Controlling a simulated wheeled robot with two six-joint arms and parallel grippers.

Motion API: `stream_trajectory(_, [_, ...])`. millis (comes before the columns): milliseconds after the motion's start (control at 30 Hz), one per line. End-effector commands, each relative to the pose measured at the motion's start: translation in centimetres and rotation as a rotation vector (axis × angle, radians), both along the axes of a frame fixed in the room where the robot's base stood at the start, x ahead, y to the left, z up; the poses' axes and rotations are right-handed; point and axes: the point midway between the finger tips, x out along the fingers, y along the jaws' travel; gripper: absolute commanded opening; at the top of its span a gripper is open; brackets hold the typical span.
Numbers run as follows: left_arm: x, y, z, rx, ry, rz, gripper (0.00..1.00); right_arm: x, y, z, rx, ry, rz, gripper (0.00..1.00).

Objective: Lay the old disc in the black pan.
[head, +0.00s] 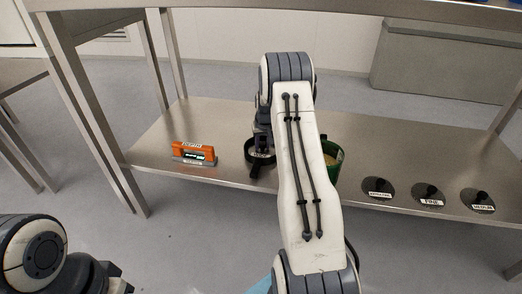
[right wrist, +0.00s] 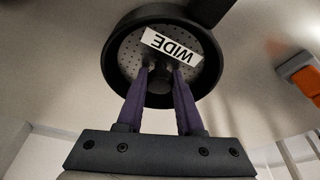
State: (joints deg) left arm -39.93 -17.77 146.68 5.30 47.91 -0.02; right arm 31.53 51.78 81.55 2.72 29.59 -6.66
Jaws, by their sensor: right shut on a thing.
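The old disc (right wrist: 131,52) is a grey perforated plate with a white label reading WIDE and a dark knob in its middle. In the right wrist view it lies within the rim of the round black pan (right wrist: 112,68); whether it touches the pan's floor I cannot tell. My right gripper (right wrist: 161,75) has its purple fingers shut on the disc's knob. In the head view the black pan (head: 248,153) stands on the steel shelf, with my right gripper (head: 262,138) over it, partly hidden by my arm.
Three dark knobbed discs (head: 428,193) lie along the front right. The upper tabletop overhangs the shelf.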

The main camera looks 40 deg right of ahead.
Motion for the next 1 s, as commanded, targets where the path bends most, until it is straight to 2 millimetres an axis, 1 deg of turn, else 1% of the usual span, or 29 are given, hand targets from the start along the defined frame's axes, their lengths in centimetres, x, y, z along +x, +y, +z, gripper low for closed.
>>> stream_trajectory(33, [0.0,0.0,-0.4,0.0,0.0,0.0,0.5,0.1,0.0,-0.4,-0.001,-0.001,0.001,0.0])
stream_trajectory(233, [0.0,0.0,-0.1,0.0,0.0,0.0,0.5,0.1,0.1,-0.2,-0.001,-0.002,0.002,0.0])
stream_trajectory(367, [0.0,0.0,-0.1,0.0,0.0,0.0,0.5,0.1,0.1,-0.5,-0.001,-0.001,0.002,0.0])
stream_trajectory(400, [0.0,0.0,-0.1,0.0,0.0,0.0,0.5,0.1,0.1,-0.5,-0.001,-0.002,0.002,0.47])
stream_trajectory(433, [0.0,0.0,-0.1,0.0,0.0,0.0,0.5,0.1,0.1,-0.5,-0.001,-0.002,0.002,0.59])
stream_trajectory(467, [0.0,0.0,-0.1,0.0,0.0,0.0,0.5,0.1,0.1,-0.5,-0.001,-0.002,0.002,0.66])
stream_trajectory(800, [0.0,0.0,-0.1,0.0,0.0,0.0,0.5,0.1,0.1,-0.2,-0.002,-0.001,0.003,0.66])
stream_trajectory(867, [0.0,0.0,0.4,0.0,0.0,0.0,0.5,0.0,0.2,0.5,-0.002,-0.002,0.002,0.66])
stream_trajectory(1000, [0.0,0.0,1.9,0.0,0.0,0.0,0.5,-0.5,0.5,2.9,-0.002,-0.002,0.002,0.66])
